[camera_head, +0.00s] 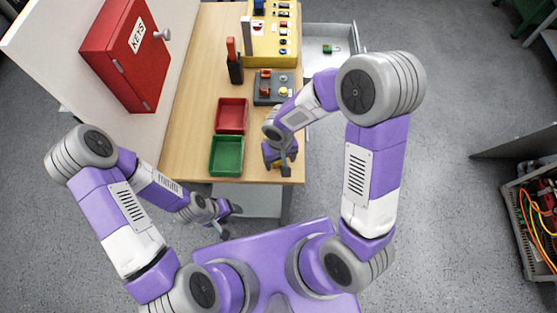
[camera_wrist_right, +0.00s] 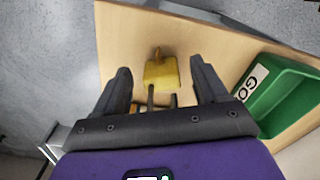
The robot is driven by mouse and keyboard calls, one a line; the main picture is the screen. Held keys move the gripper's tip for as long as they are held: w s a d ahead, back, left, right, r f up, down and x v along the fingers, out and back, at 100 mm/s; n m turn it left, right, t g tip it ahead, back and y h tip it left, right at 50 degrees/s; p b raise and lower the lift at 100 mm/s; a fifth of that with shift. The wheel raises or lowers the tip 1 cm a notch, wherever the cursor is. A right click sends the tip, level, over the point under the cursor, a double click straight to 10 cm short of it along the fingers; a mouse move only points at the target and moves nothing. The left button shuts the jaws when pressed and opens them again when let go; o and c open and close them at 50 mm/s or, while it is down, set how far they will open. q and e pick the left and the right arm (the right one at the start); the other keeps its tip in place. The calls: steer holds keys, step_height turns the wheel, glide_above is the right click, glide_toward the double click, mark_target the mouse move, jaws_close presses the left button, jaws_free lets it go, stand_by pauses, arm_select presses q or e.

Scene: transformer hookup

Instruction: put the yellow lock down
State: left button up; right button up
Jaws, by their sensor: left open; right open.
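The yellow lock (camera_wrist_right: 160,73) shows in the right wrist view, between and just beyond the two fingertips, over the wooden table top. My right gripper (camera_wrist_right: 160,85) is open, with a gap between each finger and the lock. In the head view my right gripper (camera_head: 281,168) is low at the table's near right corner, and the lock is mostly hidden by it. Whether the lock rests fully on the table is hard to tell. My left gripper (camera_head: 230,217) is open and empty, in front of the table's near edge.
A green tray (camera_head: 226,156), labelled GO in the wrist view, and a red tray (camera_head: 232,115) lie left of my right gripper. A grey switch box (camera_head: 268,98), a yellow panel (camera_head: 262,45) and a red key cabinet (camera_head: 118,62) are farther back. Bare wood (camera_head: 190,140) lies left of the trays.

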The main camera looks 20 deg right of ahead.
steer(key=shift+s+f, duration=0.15)
steer(key=shift+f, duration=0.4)
steer(key=c, duration=1.1)
